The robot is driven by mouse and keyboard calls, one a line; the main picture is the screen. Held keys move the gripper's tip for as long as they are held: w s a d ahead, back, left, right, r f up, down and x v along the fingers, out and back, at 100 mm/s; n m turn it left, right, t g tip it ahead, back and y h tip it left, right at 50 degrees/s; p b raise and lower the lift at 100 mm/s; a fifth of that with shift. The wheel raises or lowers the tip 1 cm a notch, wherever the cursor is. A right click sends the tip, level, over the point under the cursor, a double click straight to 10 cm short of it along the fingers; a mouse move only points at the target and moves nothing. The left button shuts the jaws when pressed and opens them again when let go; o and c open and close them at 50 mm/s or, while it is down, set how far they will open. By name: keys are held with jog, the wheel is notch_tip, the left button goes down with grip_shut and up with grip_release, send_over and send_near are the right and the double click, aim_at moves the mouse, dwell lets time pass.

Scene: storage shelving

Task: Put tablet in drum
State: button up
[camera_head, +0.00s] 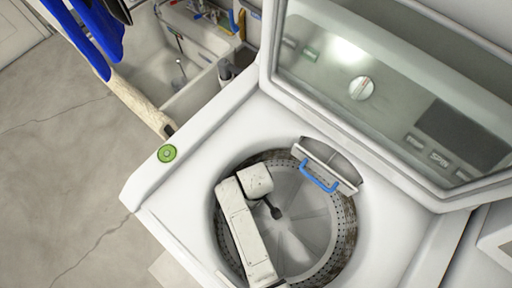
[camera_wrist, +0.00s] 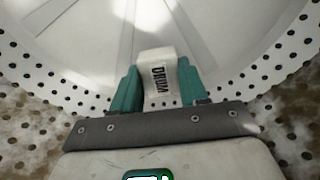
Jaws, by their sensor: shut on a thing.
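The washing machine's drum (camera_head: 318,240) is open at the top, with a perforated grey wall and a finned floor. My gripper (camera_head: 273,210) reaches down inside the drum opening. In the wrist view its teal fingers are shut on a small white block, which I take for the tablet (camera_wrist: 158,68), with dark letters that look like DRUM. The perforated drum wall (camera_wrist: 285,48) and the pale floor lie around and beyond it. The gap between the tablet and the drum floor cannot be judged. In the head view the tablet is not clearly made out.
The raised glass lid (camera_head: 345,75) stands at the back right. A blue handle (camera_head: 318,176) sits at the drum's upper rim. A green round piece (camera_head: 167,153) is on the machine's left corner. A sink (camera_head: 178,65) with tools is behind, left; the floor at left is clear.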

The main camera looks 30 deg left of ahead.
jog(key=o, duration=1)
notch_tip(320, 180, up, 13)
jog(key=shift+r+p, duration=0.1)
jog(key=shift+p, duration=0.6)
